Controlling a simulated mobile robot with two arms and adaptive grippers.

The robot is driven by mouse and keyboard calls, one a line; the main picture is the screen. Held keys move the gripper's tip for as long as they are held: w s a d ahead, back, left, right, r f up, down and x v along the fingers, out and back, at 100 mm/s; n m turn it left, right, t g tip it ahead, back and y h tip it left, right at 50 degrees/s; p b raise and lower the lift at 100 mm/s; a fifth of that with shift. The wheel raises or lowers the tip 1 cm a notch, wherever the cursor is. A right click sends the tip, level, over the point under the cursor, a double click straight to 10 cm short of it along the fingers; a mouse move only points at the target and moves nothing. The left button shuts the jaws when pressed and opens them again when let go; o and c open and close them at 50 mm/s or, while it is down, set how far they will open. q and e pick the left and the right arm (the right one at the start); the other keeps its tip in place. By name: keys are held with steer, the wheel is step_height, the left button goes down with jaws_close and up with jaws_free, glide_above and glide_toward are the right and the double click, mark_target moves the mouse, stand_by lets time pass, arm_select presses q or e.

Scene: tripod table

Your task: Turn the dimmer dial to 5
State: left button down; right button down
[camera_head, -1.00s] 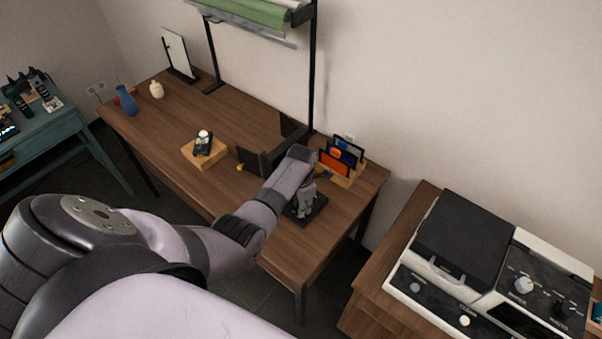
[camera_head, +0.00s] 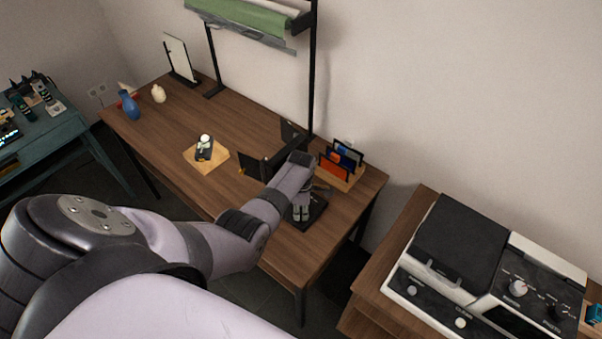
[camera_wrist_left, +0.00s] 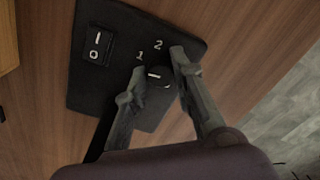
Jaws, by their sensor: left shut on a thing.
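The dimmer is a black plate (camera_wrist_left: 88,68) lying on the wooden table, seen from close above in the left wrist view. It has a rocker switch (camera_wrist_left: 97,45) marked I and O and a dark round dial (camera_wrist_left: 158,77) with a white line. The numbers 1 and 2 show beside the dial; higher numbers are hidden by the gripper. My left gripper (camera_wrist_left: 157,76) is shut on the dial, one finger on each side. In the head view the left gripper (camera_head: 301,207) is over the black plate (camera_head: 313,213) near the table's front right. My right gripper is not seen.
The wooden table (camera_head: 235,120) bears a wooden card holder (camera_head: 345,178) just behind the dimmer. A wooden block with a small device (camera_head: 205,152) stands farther left. A blue vase (camera_head: 130,106) stands at the far left. A black and white machine (camera_head: 460,255) stands at right.

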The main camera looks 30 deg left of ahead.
arm_select(q)
steer(key=m, duration=0.3)
steer(key=shift+m+p, duration=0.35)
steer(key=shift+m, duration=0.05)
steer(key=m, duration=0.3)
steer(key=shift+m+p, duration=0.3)
steer(key=m, duration=0.3)
steer(key=shift+m, duration=0.3)
steer(key=m, duration=0.3)
steer(key=shift+m+p, duration=0.3)
steer(key=m, duration=0.3)
steer(key=shift+m, duration=0.3)
steer(key=m, duration=0.3)
steer(key=shift+m, duration=0.4)
steer(key=m, duration=0.4)
steer(key=shift+m, duration=1.7)
